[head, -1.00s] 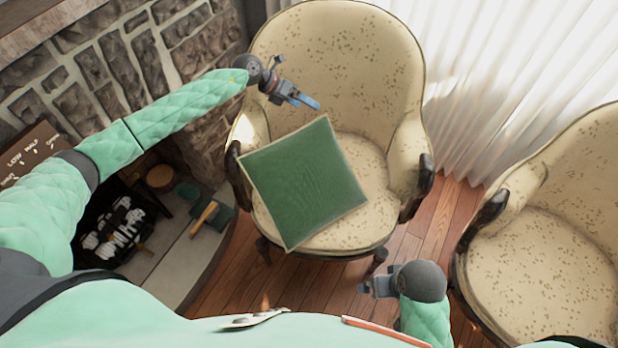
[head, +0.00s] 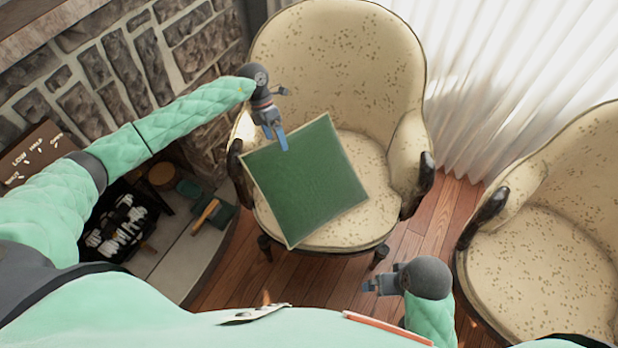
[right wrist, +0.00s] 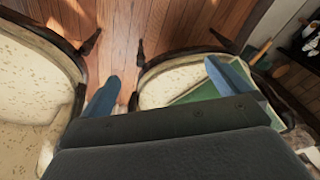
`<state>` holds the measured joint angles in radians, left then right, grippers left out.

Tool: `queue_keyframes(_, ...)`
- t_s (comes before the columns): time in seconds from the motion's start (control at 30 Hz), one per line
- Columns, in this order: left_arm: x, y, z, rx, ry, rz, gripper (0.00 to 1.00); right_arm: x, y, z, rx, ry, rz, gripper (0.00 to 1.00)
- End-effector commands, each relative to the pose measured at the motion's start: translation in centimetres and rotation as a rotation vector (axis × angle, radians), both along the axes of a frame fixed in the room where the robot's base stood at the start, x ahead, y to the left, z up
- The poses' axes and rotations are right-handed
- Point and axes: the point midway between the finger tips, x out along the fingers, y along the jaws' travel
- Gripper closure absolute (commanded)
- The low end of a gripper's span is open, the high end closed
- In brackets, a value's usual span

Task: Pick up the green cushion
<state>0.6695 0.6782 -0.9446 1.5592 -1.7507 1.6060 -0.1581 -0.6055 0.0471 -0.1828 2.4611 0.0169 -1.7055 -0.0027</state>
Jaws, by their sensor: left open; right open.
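The green cushion (head: 305,183) is square with a pale edge and lies tilted on the seat of a cream speckled armchair (head: 335,50). My left gripper (head: 276,138) is open, pointing down at the cushion's upper left edge. Its fingertips overlap that edge in the head view; I cannot tell whether they touch it. My right gripper (head: 372,286) is open and empty, low in front of the armchair and apart from the cushion. In the right wrist view its two blue fingers (right wrist: 165,85) are spread, and part of the cushion (right wrist: 205,88) shows behind the right finger.
A second cream armchair (head: 545,260) stands at the right. A white curtain (head: 490,70) hangs behind. Wooden floor (head: 430,225) is bare between the chairs.

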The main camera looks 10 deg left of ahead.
Motion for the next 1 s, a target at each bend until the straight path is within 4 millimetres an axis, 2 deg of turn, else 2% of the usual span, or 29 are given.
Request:
queue_keyframes(0.03, -0.1, -0.1, -0.1, 0.0, 0.001, 0.001, 0.0, 0.2, 0.1, -0.1, 0.002, -0.003, -0.001, 0.0)
queue_keyframes(0.13, -0.4, -0.3, -0.7, 0.0, 0.002, 0.0, 0.0, 1.0, 0.2, -3.0, -0.007, 0.008, 0.0, 0.0)
queue_keyframes(0.5, -1.4, -1.3, -3.4, -0.001, 0.003, 0.002, 0.0, 2.0, 0.4, -9.0, -0.014, 0.013, 0.002, 0.0)
queue_keyframes(0.7, -1.7, -1.5, -4.3, 0.0, 0.001, 0.002, 0.0, 2.1, 0.4, -10.4, -0.016, 0.012, 0.001, 0.0)
queue_keyframes(0.93, -1.7, -1.5, -4.4, 0.0, 0.001, 0.002, 0.0, 2.1, 0.4, -10.5, -0.015, 0.011, 0.001, 0.0)
queue_keyframes(1.0, -1.7, -1.5, -4.4, 0.0, 0.001, 0.002, 0.12, 2.1, 0.4, -10.5, -0.015, 0.011, 0.001, 0.0)
